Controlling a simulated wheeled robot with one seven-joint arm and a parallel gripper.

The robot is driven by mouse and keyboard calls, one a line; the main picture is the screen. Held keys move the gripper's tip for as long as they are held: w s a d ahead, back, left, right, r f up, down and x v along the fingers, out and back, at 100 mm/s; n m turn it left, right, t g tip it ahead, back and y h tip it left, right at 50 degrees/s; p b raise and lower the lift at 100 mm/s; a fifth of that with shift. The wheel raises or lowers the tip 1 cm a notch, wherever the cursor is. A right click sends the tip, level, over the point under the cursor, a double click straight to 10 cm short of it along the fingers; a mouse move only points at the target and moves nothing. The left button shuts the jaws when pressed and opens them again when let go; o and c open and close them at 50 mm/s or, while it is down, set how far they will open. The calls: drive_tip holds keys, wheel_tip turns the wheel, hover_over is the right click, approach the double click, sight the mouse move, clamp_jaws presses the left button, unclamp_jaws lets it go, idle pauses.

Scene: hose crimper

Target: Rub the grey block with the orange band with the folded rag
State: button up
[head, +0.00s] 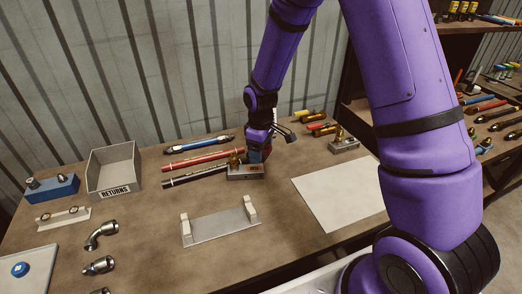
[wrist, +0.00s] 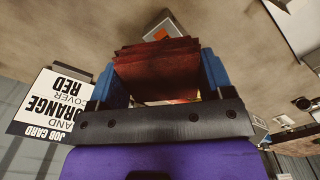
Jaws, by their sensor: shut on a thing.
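My gripper (wrist: 157,82) has blue fingers shut on the folded rag (wrist: 155,65), a dark red cloth in several layers. In the head view my gripper (head: 258,150) is low over the table, just behind a grey block (head: 240,174) with an orange-red mark on its front and a brass fitting on top. In the wrist view a grey block with an orange patch (wrist: 162,34) lies just beyond the rag, partly hidden by it. I cannot tell whether the rag touches the block.
Red and black hoses (head: 195,176) lie left of the block. A second grey block (head: 344,146) with a brass fitting stands to the right, behind a pale sheet (head: 340,193). A grey bracket (head: 220,227) is in front. A RETURNS bin (head: 113,168) stands left.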

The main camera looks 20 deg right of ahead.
drive_tip(key=shift+r, duration=1.55)
drive_tip(key=shift+s+f, duration=0.1)
